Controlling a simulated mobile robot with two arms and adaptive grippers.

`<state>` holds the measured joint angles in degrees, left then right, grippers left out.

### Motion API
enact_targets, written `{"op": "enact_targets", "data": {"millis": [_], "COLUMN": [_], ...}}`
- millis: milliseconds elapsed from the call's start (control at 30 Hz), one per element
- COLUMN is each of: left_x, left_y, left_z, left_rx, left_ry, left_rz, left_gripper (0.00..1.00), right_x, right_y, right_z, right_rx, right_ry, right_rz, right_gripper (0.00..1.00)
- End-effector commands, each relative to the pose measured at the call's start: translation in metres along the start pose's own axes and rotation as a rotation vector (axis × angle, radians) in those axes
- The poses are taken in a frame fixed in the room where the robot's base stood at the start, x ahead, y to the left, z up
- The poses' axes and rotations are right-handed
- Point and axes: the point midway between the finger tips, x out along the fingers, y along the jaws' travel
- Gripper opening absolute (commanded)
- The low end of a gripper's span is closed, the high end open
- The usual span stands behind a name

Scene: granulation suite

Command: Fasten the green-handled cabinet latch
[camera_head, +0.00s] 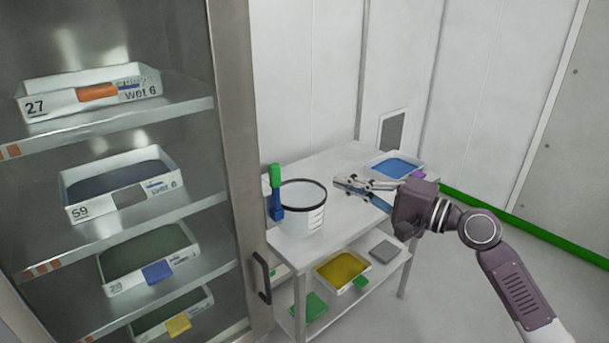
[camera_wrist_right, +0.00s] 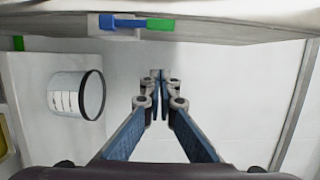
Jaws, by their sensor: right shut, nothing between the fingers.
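The cabinet latch shows in the head view as an upright green handle (camera_head: 275,175) above a blue part (camera_head: 276,206), at the right edge of the steel cabinet (camera_head: 236,130). In the right wrist view the green handle (camera_wrist_right: 160,24) and blue part (camera_wrist_right: 121,21) lie in line along a grey edge at the top. My right gripper (camera_head: 343,186) is shut and empty, to the right of the latch and apart from it, over the table beyond the bucket. In the right wrist view its fingertips (camera_wrist_right: 157,76) meet below the latch. My left gripper is out of view.
A white bucket with a black rim (camera_head: 303,208) stands on the table (camera_head: 345,158), between latch and gripper. A tray of blue material (camera_head: 394,167) stands behind the gripper. The lower shelf holds a yellow-filled tray (camera_head: 343,271). A black handle (camera_head: 262,278) is on the cabinet.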

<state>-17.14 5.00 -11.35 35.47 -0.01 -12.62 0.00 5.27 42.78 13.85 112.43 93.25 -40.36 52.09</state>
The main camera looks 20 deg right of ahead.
Motion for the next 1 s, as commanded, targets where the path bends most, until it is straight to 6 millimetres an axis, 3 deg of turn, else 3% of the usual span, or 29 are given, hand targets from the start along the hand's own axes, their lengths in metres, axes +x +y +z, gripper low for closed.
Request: {"op": "enact_targets", "data": {"millis": [233, 567, 800, 1000], "left_x": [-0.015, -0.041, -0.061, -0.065], "left_y": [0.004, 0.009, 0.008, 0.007], "left_z": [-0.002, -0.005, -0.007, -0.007], "left_rx": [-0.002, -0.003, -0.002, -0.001], "left_ry": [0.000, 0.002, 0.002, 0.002], "left_rz": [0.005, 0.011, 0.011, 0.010], "left_gripper": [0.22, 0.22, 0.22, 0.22], "right_x": [0.028, 0.100, 0.107, 0.108], "right_y": [-0.005, -0.005, -0.003, 0.000], "right_z": [0.000, 0.000, 0.030, 0.038], "right_rx": [0.001, 0.002, 0.001, 0.000], "right_ry": [0.000, 0.000, 0.000, 0.001], "right_rz": [-0.003, -0.002, 0.001, 0.001], "right_gripper": [0.00, 0.00, 0.00, 0.00]}}
